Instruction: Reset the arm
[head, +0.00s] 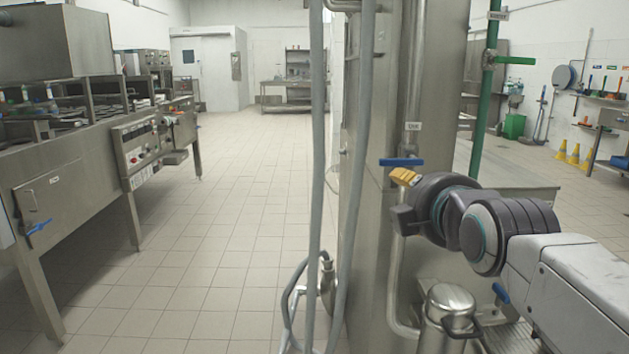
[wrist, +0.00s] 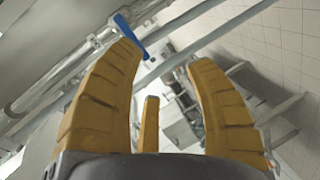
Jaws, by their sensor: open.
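My gripper (head: 403,177) is at the end of my arm on the right side of the head view, in front of a steel column with pipes. In the wrist view its yellow fingers (wrist: 165,100) are spread apart with nothing between them. A blue valve handle (head: 401,162) on a pipe sits just above and beside the fingers in the head view. A blue handle (wrist: 131,35) also shows beyond the left finger tip in the wrist view. I cannot tell whether the fingers touch it.
A steel column (head: 375,240) with grey hoses (head: 317,200) stands close to the gripper. A steel canister (head: 449,305) is below my arm. Steel cooking equipment (head: 150,145) lines the left. The tiled floor (head: 225,220) between is clear.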

